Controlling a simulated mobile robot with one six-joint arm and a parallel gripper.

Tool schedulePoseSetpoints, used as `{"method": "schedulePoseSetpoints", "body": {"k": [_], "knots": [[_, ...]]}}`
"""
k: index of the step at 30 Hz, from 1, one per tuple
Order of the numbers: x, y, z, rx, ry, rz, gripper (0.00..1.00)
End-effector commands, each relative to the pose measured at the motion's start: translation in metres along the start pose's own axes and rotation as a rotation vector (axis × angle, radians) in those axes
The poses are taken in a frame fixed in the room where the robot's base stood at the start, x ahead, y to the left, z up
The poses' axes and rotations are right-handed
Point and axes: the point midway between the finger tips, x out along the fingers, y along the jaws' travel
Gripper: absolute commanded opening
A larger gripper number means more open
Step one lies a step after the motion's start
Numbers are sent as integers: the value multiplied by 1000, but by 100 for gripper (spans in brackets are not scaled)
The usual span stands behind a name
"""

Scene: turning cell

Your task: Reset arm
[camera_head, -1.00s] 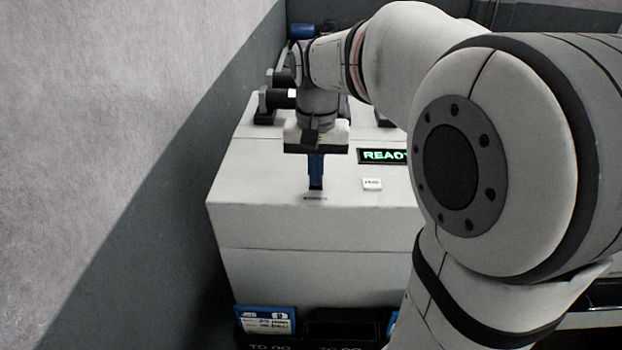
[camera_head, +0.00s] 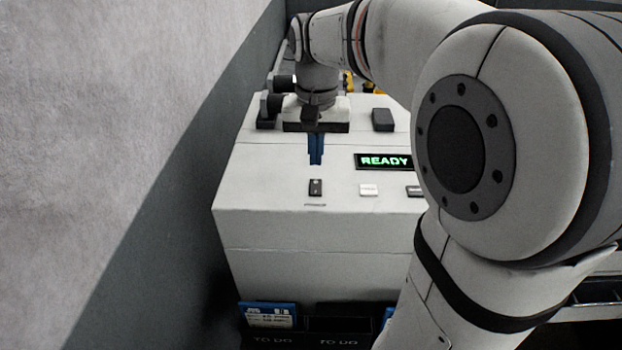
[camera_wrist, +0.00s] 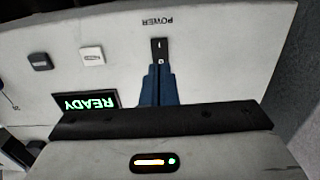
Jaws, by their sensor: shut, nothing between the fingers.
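My gripper (camera_head: 316,162) has blue fingers that are closed together, with nothing between them. In the head view it hangs, pointing down, above the white machine top (camera_head: 258,185), behind a small black rocker switch (camera_head: 315,187). In the wrist view the switch (camera_wrist: 159,51) lies just beyond the fingertips (camera_wrist: 158,68), under the word POWER. Whether the fingertips touch it there I cannot tell, but the head view shows a gap.
A display (camera_head: 384,161) reads READY in green. A white button (camera_head: 368,190) and a dark button (camera_head: 414,191) sit right of the switch. Black blocks stand on the machine's back part. A wall (camera_head: 120,120) runs close along the left. Blue-edged cards (camera_head: 268,315) stand in holders below the front.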

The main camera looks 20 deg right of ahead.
Motion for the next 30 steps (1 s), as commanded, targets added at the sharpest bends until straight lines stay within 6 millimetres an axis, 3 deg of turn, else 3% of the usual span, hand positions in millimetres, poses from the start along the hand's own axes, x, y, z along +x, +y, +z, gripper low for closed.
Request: {"method": "schedulePoseSetpoints", "body": {"k": [14, 20, 24, 30], "knots": [[2, 1, 4, -8, 7, -2, 0], [21, 11, 48, -96, 90, -22, 0], [47, 22, 90, -188, 177, -36, 0], [80, 33, 130, -287, 270, -44, 0]]}}
